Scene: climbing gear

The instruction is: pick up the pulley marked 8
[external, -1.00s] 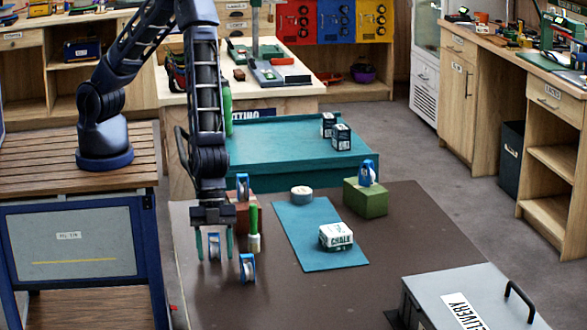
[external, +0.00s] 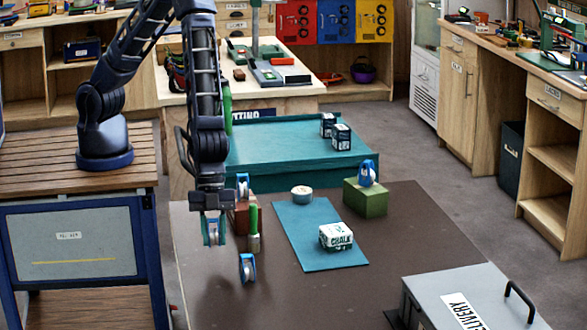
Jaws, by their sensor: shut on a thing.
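My gripper (external: 214,238) is at the left side of the brown tabletop, pointing down. It is shut on a blue and silver pulley (external: 212,231), which appears to be a little above the tabletop. Another blue pulley (external: 247,268) stands on the tabletop just in front and to the right. A third pulley (external: 243,185) is on a reddish-brown block behind my gripper. One more pulley (external: 367,173) sits on a green block (external: 365,198) to the right. The numbers on the pulleys are too small to read, so I cannot tell which is marked 8.
A green-topped cylinder (external: 253,229) stands close to the right of my gripper. A teal mat (external: 313,256) holds a chalk block (external: 336,236) and a round tape-like roll (external: 302,194). A grey delivery box (external: 480,292) is at front right. The brown tabletop (external: 400,235) is clear around the mat's right side.

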